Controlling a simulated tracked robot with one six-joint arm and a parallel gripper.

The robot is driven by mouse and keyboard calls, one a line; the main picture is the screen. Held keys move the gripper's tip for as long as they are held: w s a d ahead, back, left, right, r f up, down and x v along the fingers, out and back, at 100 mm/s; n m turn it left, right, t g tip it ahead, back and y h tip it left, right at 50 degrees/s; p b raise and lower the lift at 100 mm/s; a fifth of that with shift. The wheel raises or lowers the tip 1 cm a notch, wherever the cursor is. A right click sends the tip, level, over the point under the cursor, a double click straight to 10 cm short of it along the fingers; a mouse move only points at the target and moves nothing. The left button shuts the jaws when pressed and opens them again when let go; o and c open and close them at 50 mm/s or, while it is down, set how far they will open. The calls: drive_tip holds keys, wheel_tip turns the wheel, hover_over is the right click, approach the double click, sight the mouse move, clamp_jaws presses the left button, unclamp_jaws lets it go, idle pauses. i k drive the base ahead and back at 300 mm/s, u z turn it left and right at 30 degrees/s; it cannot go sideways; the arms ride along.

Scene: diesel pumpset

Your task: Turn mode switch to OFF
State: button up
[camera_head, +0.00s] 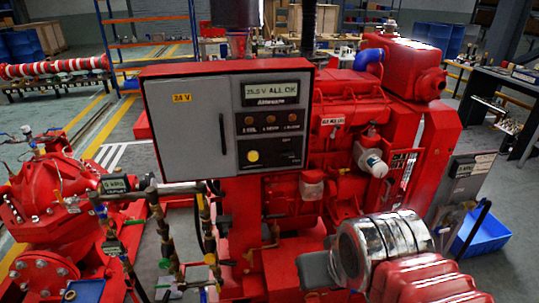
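A control panel (190,135) with a grey face in a red frame stands upright in the middle of the camera_head view. Its dark right section has a display (271,92) reading about "25.5 V ALL OK". Below it is a row of small round controls (270,119) with labels too small to read surely. Under them, a lower dark plate carries a round yellow knob or button (253,157). I cannot tell which control is the mode switch, or its position. My gripper is not visible in this view.
A red engine (350,115) stands behind and right of the panel. Pipes and valves (210,225) rise in front below it. A red pump (60,200) stands at left. A silver cylinder (405,235) fills the lower right foreground. A blue crate (483,235) lies at right.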

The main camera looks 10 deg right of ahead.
sight(285, 153)
drive_tip(key=k, duration=1.3)
drive_tip(key=u, duration=0.4)
drive_tip(key=i, duration=0.6)
drive_tip(key=u, duration=0.45)
drive_tip(key=i, duration=1.1)
drive_tip(key=z, duration=0.3)
